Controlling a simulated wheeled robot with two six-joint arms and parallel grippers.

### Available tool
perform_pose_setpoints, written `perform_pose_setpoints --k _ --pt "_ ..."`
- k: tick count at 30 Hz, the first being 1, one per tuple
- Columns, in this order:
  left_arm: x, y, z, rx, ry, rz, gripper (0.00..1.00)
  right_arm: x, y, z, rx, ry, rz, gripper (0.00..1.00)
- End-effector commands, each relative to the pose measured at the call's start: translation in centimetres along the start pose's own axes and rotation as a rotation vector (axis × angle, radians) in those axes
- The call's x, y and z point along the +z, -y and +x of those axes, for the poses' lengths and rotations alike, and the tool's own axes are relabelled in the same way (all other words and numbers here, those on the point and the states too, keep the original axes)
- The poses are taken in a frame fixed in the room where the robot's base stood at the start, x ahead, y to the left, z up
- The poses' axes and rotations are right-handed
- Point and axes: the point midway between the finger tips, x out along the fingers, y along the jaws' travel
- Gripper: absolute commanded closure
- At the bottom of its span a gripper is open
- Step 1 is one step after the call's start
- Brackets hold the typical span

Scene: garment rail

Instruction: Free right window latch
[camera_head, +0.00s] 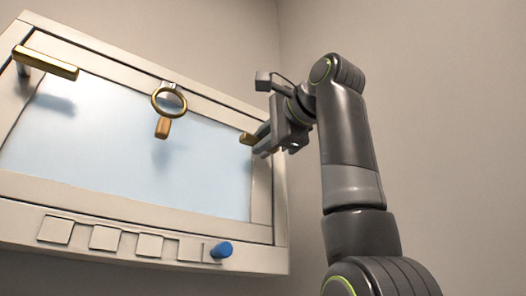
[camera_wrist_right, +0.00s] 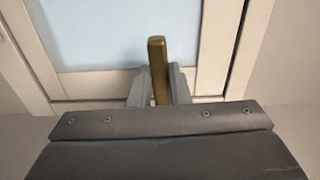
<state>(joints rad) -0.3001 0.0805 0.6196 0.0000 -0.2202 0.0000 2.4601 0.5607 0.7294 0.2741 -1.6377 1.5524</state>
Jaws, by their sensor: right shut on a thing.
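The window (camera_head: 110,140) has a pale blue pane in a cream frame. The right latch is a brass handle (camera_head: 247,139) at the right side of the frame, partly hidden by my right gripper (camera_head: 266,142). In the right wrist view the brass latch (camera_wrist_right: 157,62) stands between the two grey fingers, and my right gripper (camera_wrist_right: 158,88) is shut on it. A matching left brass latch (camera_head: 48,63) sits at the upper left of the frame. My left gripper is in neither view.
A brass ring with a wooden tab (camera_head: 163,127) hangs at the top middle of the window. Several square plates (camera_head: 103,238) and a blue knob (camera_head: 222,250) are along the lower frame. Bare wall (camera_head: 430,90) lies to the right.

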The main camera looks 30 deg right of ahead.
Motion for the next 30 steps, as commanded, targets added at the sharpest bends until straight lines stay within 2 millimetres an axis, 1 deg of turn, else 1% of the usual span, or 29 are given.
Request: perform_pose_setpoints --k 7,20,21,25,30 --pt "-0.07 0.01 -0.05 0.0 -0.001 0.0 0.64 0.01 0.22 0.02 -0.001 0.0 0.052 1.0" --pt "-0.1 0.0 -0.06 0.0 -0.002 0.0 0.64 0.0 0.26 0.0 -0.002 0.0 0.061 1.0" --pt "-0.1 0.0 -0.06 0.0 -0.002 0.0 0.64 0.0 0.26 0.0 -0.002 0.0 0.061 0.8" --pt "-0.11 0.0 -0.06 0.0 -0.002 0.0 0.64 -0.01 0.26 0.0 -0.001 0.0 0.06 0.63" --pt "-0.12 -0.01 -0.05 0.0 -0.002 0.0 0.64 -0.01 0.24 0.0 -0.001 0.0 0.059 0.62"
